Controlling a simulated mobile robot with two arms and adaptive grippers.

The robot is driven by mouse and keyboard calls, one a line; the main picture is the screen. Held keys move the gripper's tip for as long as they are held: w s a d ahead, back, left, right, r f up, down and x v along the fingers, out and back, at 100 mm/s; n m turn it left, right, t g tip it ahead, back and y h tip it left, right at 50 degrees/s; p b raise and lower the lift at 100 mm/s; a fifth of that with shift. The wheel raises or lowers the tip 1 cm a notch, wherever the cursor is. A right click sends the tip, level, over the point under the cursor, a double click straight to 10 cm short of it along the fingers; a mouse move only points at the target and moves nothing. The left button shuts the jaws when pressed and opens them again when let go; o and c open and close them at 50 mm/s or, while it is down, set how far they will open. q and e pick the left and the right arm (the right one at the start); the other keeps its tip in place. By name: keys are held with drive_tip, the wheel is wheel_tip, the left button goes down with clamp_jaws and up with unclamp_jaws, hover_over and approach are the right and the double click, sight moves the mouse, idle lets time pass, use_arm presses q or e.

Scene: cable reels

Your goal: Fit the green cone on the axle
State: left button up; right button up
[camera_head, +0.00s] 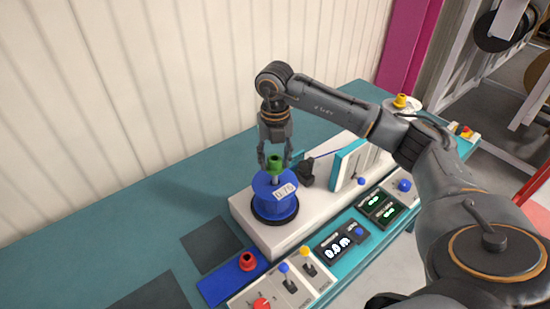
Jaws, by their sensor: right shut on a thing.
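The green cone (275,162) is at the top of the blue reel (271,205), over its centre where the axle (275,178) shows as a short grey piece. My right gripper (275,160) points straight down and is shut on the green cone, with one finger on each side. I cannot tell how far down the axle the cone sits. The reel stands on a dark base on the white machine and carries a white label. My left gripper is not in view.
A red cone-like part (247,261) sits on a blue pad (222,284) in front of the machine. Levers, knobs and digital displays (338,246) line the front edge. A yellow part (400,101) stands at the far right. The teal table (140,215) is clear at left.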

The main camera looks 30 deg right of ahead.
drive_tip(key=shift+f, duration=0.1)
idle(0.3)
drive_tip(key=shift+f+b, duration=0.5)
drive_tip(key=shift+b, duration=0.05)
drive_tip(key=shift+f, duration=0.25)
drive_tip(key=shift+f+b, duration=0.7)
drive_tip(key=shift+f, duration=0.05)
drive_tip(key=shift+f, duration=0.2)
idle(0.4)
drive_tip(key=shift+f+b, duration=0.3)
drive_tip(key=shift+b, duration=0.1)
